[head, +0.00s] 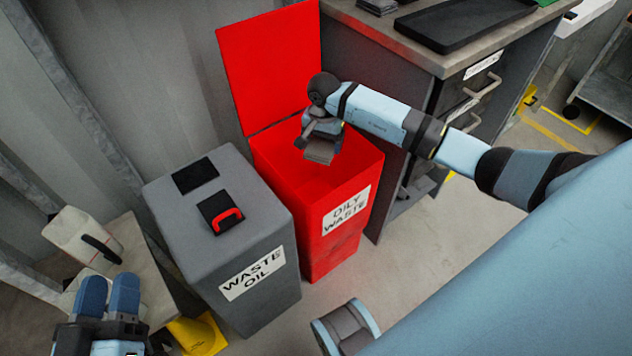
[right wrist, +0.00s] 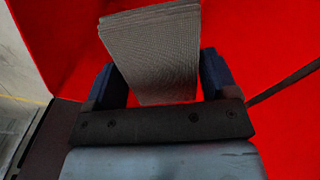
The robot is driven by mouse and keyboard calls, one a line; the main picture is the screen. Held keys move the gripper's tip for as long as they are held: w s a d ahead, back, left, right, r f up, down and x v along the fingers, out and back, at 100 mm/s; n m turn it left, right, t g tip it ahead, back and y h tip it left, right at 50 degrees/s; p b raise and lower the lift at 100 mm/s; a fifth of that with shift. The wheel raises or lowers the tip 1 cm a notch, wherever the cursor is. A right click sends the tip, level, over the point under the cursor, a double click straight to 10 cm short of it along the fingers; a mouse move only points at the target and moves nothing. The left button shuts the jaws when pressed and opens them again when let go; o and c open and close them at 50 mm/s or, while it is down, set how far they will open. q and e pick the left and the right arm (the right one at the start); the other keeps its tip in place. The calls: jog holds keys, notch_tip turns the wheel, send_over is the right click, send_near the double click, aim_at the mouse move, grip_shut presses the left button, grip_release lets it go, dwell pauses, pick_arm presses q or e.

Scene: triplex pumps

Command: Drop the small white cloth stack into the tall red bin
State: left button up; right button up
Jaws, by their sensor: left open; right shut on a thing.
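The tall red bin (head: 312,225), labelled OILY WASTE, stands in the middle of the head view with its lid (head: 268,65) raised at the back. My right gripper (head: 318,142) is over the bin's open mouth. It is shut on the cloth stack (head: 319,152), which looks grey in the shade. In the right wrist view the stack (right wrist: 155,55) sits between the two fingers, with the bin's red walls behind it. My left gripper (head: 108,298) is open and empty at the lower left of the head view.
A grey WASTE OIL bin (head: 190,240) stands left of the red bin. A grey cabinet (head: 410,160) with a black tray (head: 465,20) on top stands to the right. A white canister (head: 82,236) sits on a small table at left. A yellow object (head: 200,335) is on the floor.

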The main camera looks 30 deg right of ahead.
jog(key=o, duration=0.9)
notch_tip(320, 180, up, 7)
jog(key=shift+f+p, duration=0.2)
jog(key=shift+p, duration=0.9)
pick_arm(q)
jog(key=shift+w+a+f+g+y+p, duration=0.1)
jog(key=shift+a+f+g+y+p, duration=0.3)
jog(key=shift+a+y+p, duration=0.35)
pick_arm(e)
notch_tip(320, 180, up, 7)
jog(key=shift+r, duration=0.15)
